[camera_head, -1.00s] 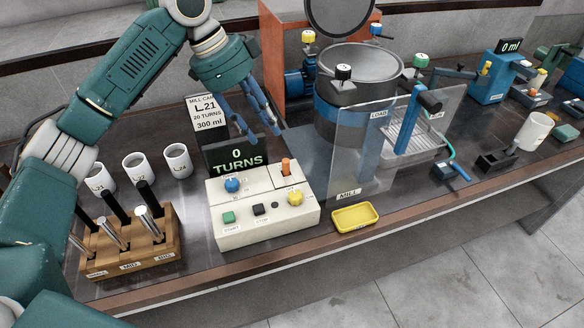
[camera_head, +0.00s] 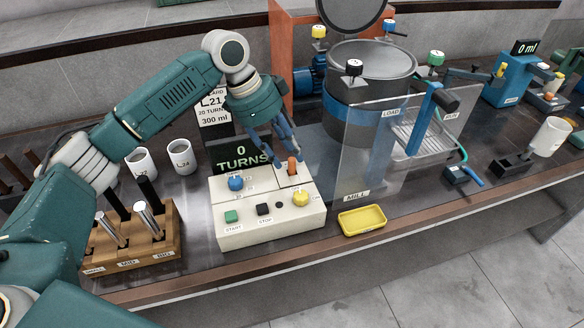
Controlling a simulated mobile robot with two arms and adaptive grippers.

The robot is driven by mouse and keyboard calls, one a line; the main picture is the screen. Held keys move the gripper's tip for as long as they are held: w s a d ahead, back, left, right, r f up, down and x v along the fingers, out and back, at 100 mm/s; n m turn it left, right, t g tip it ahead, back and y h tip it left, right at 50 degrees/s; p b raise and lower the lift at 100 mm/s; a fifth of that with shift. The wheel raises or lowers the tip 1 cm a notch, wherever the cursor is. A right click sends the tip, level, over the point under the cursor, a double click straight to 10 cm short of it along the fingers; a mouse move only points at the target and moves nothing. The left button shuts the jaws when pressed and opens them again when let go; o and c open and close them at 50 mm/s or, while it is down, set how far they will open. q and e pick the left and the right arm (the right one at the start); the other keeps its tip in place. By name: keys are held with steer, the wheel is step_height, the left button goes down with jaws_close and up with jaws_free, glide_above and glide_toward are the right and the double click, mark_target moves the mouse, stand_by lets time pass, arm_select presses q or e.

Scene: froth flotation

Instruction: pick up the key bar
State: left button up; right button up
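The key bar (camera_head: 292,168) looks to be the small orange upright piece on the back right of the cream control box (camera_head: 270,228). My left gripper (camera_head: 286,158) reaches down over the back of the box. Its blue fingers are spread, with the tips close to the top of the orange piece. I cannot tell whether they touch it. My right gripper is not in view.
The box carries blue (camera_head: 236,183) and yellow (camera_head: 299,199) knobs. A clear guard (camera_head: 370,150) stands to its right before the mill drum (camera_head: 362,90). A yellow tray (camera_head: 362,220) lies at front right; a wooden rod rack (camera_head: 133,245) stands left.

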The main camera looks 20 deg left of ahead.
mark_target(291, 161)
arm_select(q)
steer(key=shift+x, duration=1.35)
jaws_close()
steer(key=shift+r, duration=0.15)
